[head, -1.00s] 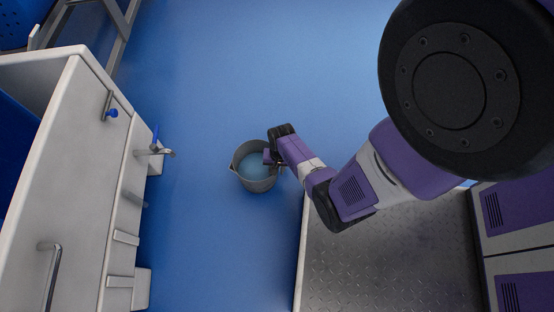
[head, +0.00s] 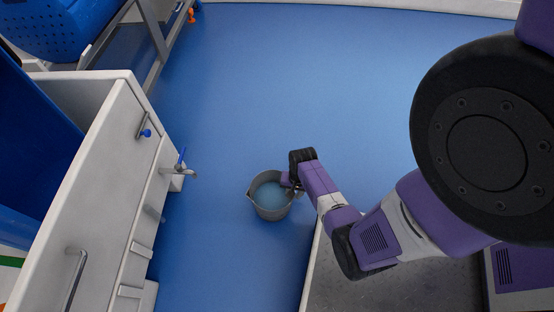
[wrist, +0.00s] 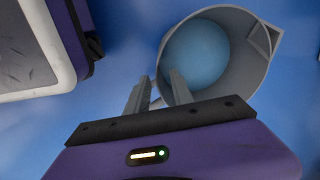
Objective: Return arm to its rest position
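My gripper (wrist: 160,76) is shut on the near side of a grey pail. The fingers stand a little apart, with the pail's edge between them; the exact grip is partly hidden. In the head view, my gripper (head: 290,183) is at the pail's right side. The pail (head: 272,212) looks upright, in front of the blue floor, with a pale blue round surface inside that looks like liquid. In the wrist view, the pail (wrist: 240,75) fills the upper right, with a pouring lip at its right rim. My arm reaches out to the left, bent and low.
A white sink cabinet (head: 98,190) with a tap (head: 180,170) and handles stands left of the pail. A metal-framed stand (head: 150,35) with a blue perforated tub (head: 60,25) is at the upper left. Open blue floor (head: 300,80) lies beyond the pail.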

